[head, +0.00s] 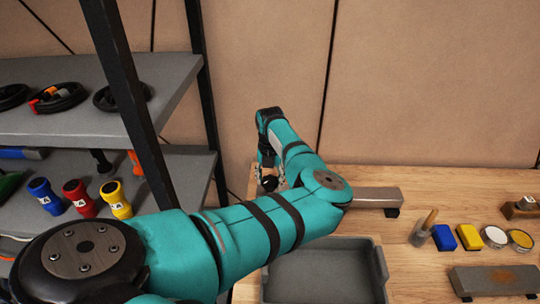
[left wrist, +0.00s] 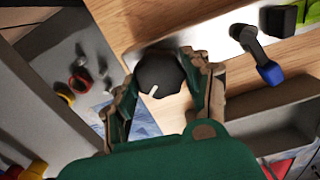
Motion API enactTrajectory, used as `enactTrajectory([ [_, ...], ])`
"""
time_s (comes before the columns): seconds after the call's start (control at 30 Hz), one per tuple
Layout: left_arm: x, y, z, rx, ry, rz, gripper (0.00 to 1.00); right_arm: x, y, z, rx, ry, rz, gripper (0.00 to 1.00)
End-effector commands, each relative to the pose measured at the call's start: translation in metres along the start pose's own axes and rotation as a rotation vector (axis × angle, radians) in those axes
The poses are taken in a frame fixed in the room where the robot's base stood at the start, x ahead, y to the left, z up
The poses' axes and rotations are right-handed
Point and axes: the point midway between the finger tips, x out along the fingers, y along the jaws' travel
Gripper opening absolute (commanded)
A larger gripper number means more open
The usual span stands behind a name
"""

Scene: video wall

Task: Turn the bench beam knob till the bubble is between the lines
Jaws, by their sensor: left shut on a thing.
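The grey bench beam (head: 372,197) lies on the wooden bench, its left part hidden behind my left arm. Its black knob (head: 270,183) is at the left, between the fingers of my left gripper (head: 266,178). In the left wrist view the knob (left wrist: 157,72) is round and black with a short white mark pointing toward the lower left. The fingers of my left gripper (left wrist: 165,92) are shut on it from both sides. The bubble and its lines are hidden or too small to make out. My right gripper is not in view.
A grey tray (head: 378,270) stands in front of the beam. To the right are a brush (head: 424,229), blue and yellow blocks (head: 443,238), two round tins (head: 494,236) and a grey stone block (head: 495,280). A shelf (head: 60,125) with coloured bottles stands at the left.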

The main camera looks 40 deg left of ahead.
Motion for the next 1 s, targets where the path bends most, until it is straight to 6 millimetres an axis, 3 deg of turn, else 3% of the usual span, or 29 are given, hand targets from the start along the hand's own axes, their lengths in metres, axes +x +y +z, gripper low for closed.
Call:
enactTrajectory([
  [0.03,0.004,-0.001,0.002,-0.045,-0.008,-0.001,0.17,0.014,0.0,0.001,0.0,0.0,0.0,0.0],
  [0.5,0.003,0.0,0.003,-0.486,-0.011,-0.001,0.17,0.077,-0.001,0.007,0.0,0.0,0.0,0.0],
  [1.0,-0.002,0.0,0.003,-0.791,-0.013,0.0,0.17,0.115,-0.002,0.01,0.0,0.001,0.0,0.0],
])
